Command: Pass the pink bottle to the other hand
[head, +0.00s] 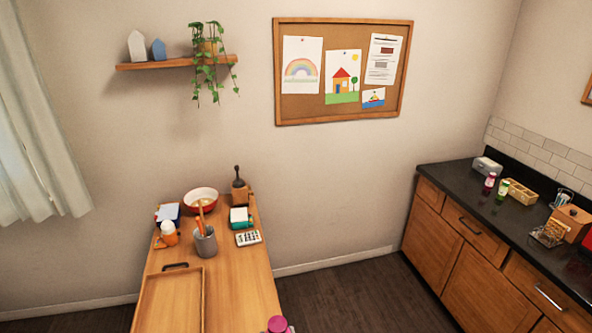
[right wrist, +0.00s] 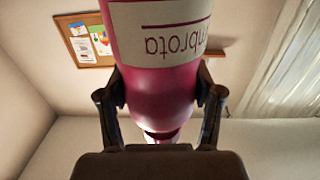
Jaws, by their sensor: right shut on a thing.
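The pink bottle (right wrist: 165,95) fills the middle of the right wrist view, with a cream label whose lettering appears upside down. My right gripper (right wrist: 161,92) is shut on it, one finger on each side of the pink body below the label. The narrow end of the bottle points towards the palm in that view. In the head view a pink round top (head: 277,324) shows at the bottom edge, and the rest is cut off. My left gripper is not in either view.
A wooden table (head: 235,290) holds a tray (head: 172,300), a grey cup (head: 205,243), a red bowl (head: 201,198), a calculator (head: 248,238) and other small items. A dark counter (head: 455,185) with small bottles and boxes stands at right. Floor lies between them.

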